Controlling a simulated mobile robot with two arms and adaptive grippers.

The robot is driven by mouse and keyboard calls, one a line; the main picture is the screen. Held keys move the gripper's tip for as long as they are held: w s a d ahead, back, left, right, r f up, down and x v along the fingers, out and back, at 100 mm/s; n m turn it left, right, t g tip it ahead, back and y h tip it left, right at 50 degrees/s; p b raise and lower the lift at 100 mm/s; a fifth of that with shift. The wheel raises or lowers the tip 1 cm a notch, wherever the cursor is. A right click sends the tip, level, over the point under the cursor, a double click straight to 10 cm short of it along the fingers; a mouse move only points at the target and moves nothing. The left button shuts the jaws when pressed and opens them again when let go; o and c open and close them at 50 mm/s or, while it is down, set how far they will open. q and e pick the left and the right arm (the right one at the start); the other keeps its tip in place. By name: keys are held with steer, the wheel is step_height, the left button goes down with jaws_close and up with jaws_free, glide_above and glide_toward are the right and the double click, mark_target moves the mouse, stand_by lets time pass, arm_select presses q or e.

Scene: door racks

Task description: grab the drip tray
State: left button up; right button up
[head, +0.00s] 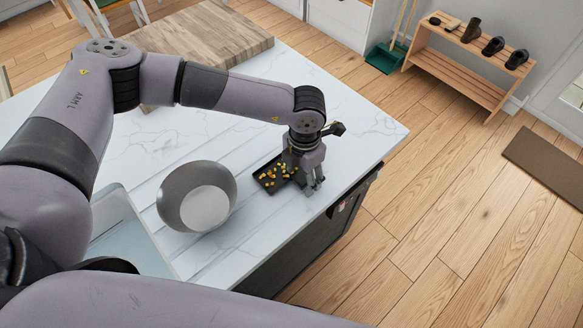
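The drip tray (264,183) is a small, dark, shallow tray on the white marbled counter, near the counter's front edge. Several small yellow-orange pieces lie in it. My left gripper (314,184) points down at the tray's right end and covers that end. Its fingers look close together, but I cannot tell whether they grip the tray's rim or stand beside it. My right gripper is out of view.
A wooden board (205,38) lies at the back of the counter (355,128). A shoe rack (458,68) stands across the wooden floor.

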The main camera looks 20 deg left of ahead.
mark_target(302, 177)
arm_select(q)
steer(key=c, duration=1.2)
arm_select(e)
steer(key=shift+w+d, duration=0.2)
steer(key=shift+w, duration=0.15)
arm_select(q)
steer(key=shift+r, duration=0.15)
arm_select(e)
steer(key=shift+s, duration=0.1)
arm_select(q)
steer(key=shift+w+r, duration=0.1)
steer(key=shift+r, duration=0.55)
steer(key=shift+r+b, duration=2.8)
steer(key=shift+r, duration=6.4)
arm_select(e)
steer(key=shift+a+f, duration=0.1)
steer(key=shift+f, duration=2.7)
